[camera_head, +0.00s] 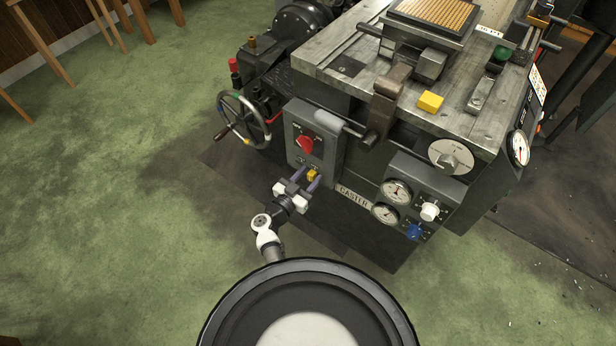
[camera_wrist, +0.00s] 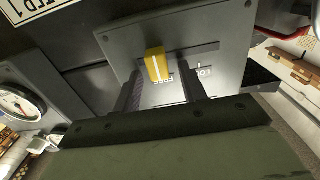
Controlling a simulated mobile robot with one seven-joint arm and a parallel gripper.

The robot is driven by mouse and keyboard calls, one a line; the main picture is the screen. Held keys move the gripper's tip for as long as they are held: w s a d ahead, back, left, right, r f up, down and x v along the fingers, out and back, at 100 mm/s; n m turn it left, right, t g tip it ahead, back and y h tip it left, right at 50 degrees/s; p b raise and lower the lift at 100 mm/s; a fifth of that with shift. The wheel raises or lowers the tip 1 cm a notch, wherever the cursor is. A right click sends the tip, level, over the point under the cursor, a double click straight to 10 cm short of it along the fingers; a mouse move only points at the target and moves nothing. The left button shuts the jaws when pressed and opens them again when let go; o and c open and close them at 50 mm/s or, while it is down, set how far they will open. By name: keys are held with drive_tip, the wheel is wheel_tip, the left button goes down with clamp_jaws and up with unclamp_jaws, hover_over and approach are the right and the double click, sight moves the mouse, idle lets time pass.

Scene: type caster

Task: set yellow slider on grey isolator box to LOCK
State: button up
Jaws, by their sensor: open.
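The grey isolator box (camera_head: 318,128) is on the front left of the machine, and its face fills the middle of the wrist view (camera_wrist: 225,30). The yellow slider (camera_wrist: 155,65) stands out from a horizontal slot; it also shows low on the box in the head view (camera_head: 312,175). Below the slot, a white label that seems to read LOCK (camera_wrist: 203,72) lies right of the slider; another label beside the slider is partly hidden. My gripper (camera_wrist: 163,88) is open, with one finger on each side of the slider. The left finger is nearer to it; contact cannot be told.
A red rotary knob (camera_head: 306,145) sits on the box above the slider. A handwheel (camera_head: 243,118) is to the left. Gauges (camera_head: 396,192), a white knob (camera_head: 430,211) and a blue knob (camera_head: 413,231) are to the right. Green floor is open at left.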

sight(301, 161)
drive_tip(key=shift+c, duration=0.4)
clamp_jaws()
drive_tip(key=shift+w+a+r+p, duration=0.1)
drive_tip(key=shift+w+a+p, duration=0.05)
drive_tip(key=shift+w+a, duration=0.5)
drive_tip(key=shift+w+a+f+p, duration=0.1)
drive_tip(key=shift+w+a, duration=0.3)
drive_tip(key=shift+a, duration=0.5)
drive_tip(key=shift+w+a+r+p, duration=0.1)
drive_tip(key=shift+w+a+p, duration=0.05)
drive_tip(key=shift+w+a, duration=0.5)
drive_tip(key=shift+a, duration=0.1)
drive_tip(key=shift+o, duration=0.4)
unclamp_jaws()
drive_tip(key=shift+s, duration=0.15)
drive_tip(key=shift+s+a, duration=0.25)
drive_tip(key=shift+s, duration=0.05)
drive_tip(key=v, duration=1.3)
drive_tip(key=shift+b, duration=0.45)
